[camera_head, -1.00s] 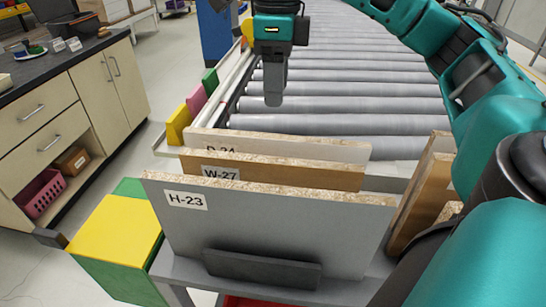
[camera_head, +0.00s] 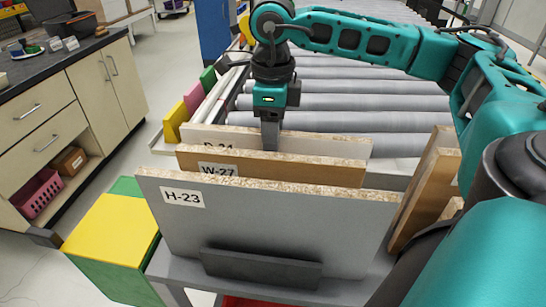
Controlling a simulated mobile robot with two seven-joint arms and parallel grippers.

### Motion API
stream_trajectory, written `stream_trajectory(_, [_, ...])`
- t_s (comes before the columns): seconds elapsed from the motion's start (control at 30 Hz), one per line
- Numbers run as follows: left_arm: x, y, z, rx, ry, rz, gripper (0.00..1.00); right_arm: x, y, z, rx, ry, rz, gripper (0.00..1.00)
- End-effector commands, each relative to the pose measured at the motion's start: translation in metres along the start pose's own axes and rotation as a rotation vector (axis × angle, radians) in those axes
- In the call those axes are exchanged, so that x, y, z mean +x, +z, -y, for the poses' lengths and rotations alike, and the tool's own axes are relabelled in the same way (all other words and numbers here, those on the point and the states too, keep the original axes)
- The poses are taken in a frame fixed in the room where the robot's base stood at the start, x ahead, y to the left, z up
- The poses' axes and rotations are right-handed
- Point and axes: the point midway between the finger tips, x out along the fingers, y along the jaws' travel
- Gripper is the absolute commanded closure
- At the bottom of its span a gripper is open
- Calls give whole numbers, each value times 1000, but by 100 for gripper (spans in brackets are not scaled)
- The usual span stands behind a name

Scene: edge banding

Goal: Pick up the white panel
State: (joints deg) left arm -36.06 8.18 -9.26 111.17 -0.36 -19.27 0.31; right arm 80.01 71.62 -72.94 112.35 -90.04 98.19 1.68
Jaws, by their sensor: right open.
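The white panel (camera_head: 325,147) stands upright at the back of a row of panels, its chipboard top edge showing and its label partly hidden. My right gripper (camera_head: 270,136) points down at the middle of its top edge. One finger shows in front of the panel's face; the other finger is hidden, so I cannot tell whether the panel lies between them. The gripper is open. My left gripper is not in view.
A brown panel (camera_head: 300,172) labelled W-27 and a grey panel (camera_head: 280,225) labelled H-23 stand close in front. More wood panels (camera_head: 425,195) lean at the right. A roller conveyor (camera_head: 350,105) lies behind. A yellow-topped box (camera_head: 112,228) is at the left.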

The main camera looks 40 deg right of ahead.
Motion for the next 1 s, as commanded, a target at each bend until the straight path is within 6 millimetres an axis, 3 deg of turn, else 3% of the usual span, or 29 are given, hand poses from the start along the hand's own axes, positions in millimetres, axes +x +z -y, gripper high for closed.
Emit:
stream_trajectory(0.1, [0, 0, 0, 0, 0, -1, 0, 11, 0, 0, 0, 1, 0, 49])
stream_trajectory(0.37, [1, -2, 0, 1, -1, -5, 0, 12, 0, 0, -1, 0, 0, 50])
stream_trajectory(0.87, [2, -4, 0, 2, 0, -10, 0, 12, 0, 0, -1, 0, 0, 98])
stream_trajectory(1.0, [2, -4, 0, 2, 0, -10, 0, 12, 0, 0, -1, 0, 0, 100])
